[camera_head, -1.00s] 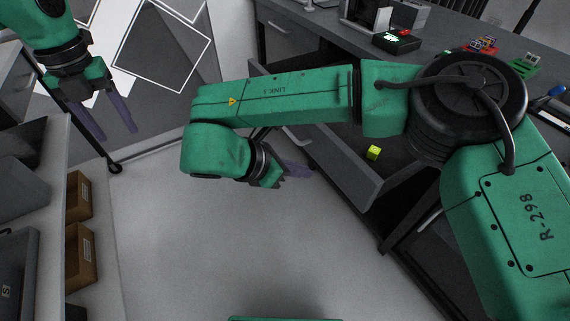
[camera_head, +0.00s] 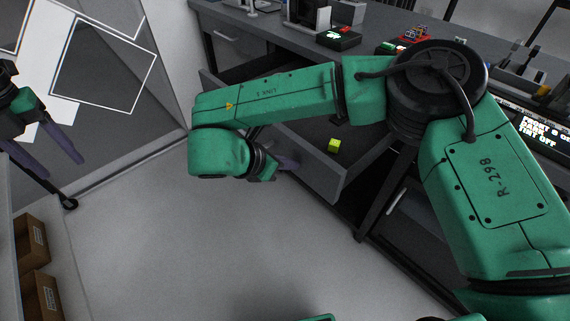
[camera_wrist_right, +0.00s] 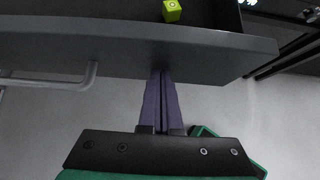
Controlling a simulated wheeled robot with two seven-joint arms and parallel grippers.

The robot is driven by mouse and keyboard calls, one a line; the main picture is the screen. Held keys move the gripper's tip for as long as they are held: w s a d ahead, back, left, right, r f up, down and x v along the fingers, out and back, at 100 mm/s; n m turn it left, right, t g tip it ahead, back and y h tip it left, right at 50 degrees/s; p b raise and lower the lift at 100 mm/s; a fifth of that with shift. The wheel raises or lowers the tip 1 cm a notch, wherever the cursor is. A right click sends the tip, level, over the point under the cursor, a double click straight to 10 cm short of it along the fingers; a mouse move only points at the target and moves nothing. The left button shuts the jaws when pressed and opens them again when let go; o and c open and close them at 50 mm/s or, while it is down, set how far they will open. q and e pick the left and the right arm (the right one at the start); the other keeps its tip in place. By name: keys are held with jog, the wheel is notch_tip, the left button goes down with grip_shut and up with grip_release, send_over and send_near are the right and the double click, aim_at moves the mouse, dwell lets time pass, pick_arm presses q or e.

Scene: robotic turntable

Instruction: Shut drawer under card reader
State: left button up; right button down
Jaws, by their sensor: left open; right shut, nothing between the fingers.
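The open drawer (camera_head: 322,174) sticks out from under the desk, with a small yellow-green cube (camera_head: 334,145) inside. In the right wrist view the drawer front (camera_wrist_right: 215,55) spans the top, with a bar handle (camera_wrist_right: 50,82) to the left and the cube (camera_wrist_right: 172,11) behind. My right gripper (camera_head: 294,164) is shut and empty; its purple fingers (camera_wrist_right: 163,78) point at the lower edge of the drawer front. Whether they touch it I cannot tell. A black card-reader-like box (camera_head: 338,39) is on the desk. My left gripper (camera_head: 58,166) is open and empty at far left.
The grey desk (camera_head: 385,22) holds several small devices. Another drawer (camera_head: 238,48), shut, is at its left end. Cardboard boxes (camera_head: 32,243) sit on a shelf at lower left. The floor (camera_head: 180,250) before the drawer is clear.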

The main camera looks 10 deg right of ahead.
send_over(360, 126)
jog(key=w+d, duration=0.1)
jog(key=d, duration=0.1)
jog(key=shift+w+a, duration=0.1)
jog(key=shift+w+d, duration=0.3)
jog(key=shift+d, duration=0.25)
jog(key=shift+r, duration=0.1)
jog(key=shift+d+r, duration=0.1)
jog(key=shift+d, duration=0.05)
jog(key=a, duration=0.1)
jog(key=s+a, duration=0.1)
jog(key=a, duration=0.1)
jog(key=shift+s+a+f, duration=0.1)
jog(key=shift+s+f, duration=0.15)
jog(key=shift+s, duration=0.1)
jog(key=v, duration=1)
jog(key=shift+s+a, duration=0.3)
jog(key=shift+a, duration=0.05)
